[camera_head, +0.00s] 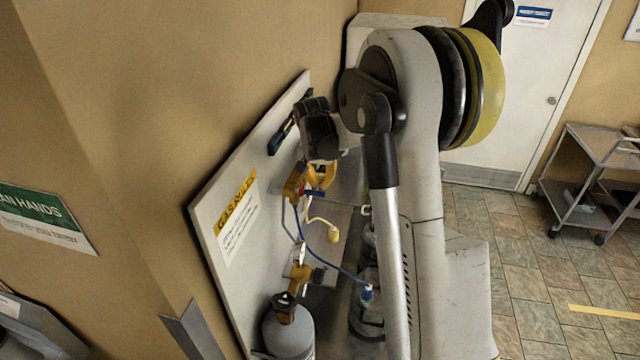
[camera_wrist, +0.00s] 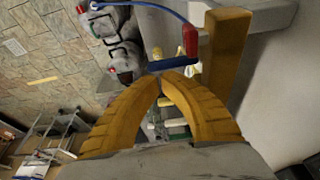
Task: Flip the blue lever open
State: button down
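The blue lever (camera_wrist: 172,64) shows in the wrist view as a short bar just past my fingertips, below a red valve part (camera_wrist: 190,38). In the head view the blue lever (camera_head: 314,195) is a small blue bar beside the brass valve (camera_head: 294,184) on the wall panel. My gripper (camera_wrist: 161,76) has two yellow ribbed fingers whose tips come together right at the lever. Nothing shows held between them. I cannot tell whether the tips touch the lever. In the head view my gripper (camera_head: 322,180) is at the valve, partly covering it.
The white panel (camera_head: 215,215) carries a yellow-headed sign. A blue hose (camera_head: 325,262) runs down from the valve. A grey gas cylinder (camera_head: 290,335) stands at the panel's foot. A grey cart (camera_head: 590,180) stands at the right, with open tiled floor before it.

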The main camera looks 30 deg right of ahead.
aim_at(323, 193)
jog(key=shift+f, duration=0.45)
jog(key=shift+f, duration=0.1)
jog(key=shift+s+d+f+t+b, duration=0.15)
jog(key=shift+t+b, duration=0.15)
jog(key=shift+b, duration=0.2)
jog(key=shift+f+t+y+b, duration=0.3)
jog(key=shift+y+b, duration=0.2)
jog(key=shift+b, duration=0.05)
jog(key=f+b, duration=0.1)
jog(key=t+y+b, duration=0.1)
jog(key=b, duration=0.1)
jog(key=shift+s+d+f+m, duration=0.15)
jog(key=shift+f+m, duration=0.15)
jog(key=shift+f, duration=0.1)
notch_tip(323, 193, down, 6)
jog(key=w+a+m+t+y+b, duration=0.2)
jog(key=t+y+b, duration=0.5)
jog(key=b, duration=1.1)
jog(key=shift+w+a+f+t+y, duration=0.2)
jog(key=shift+a+f+t+y, duration=0.1)
jog(key=shift+t, duration=0.9)
jog(key=shift+d, duration=0.1)
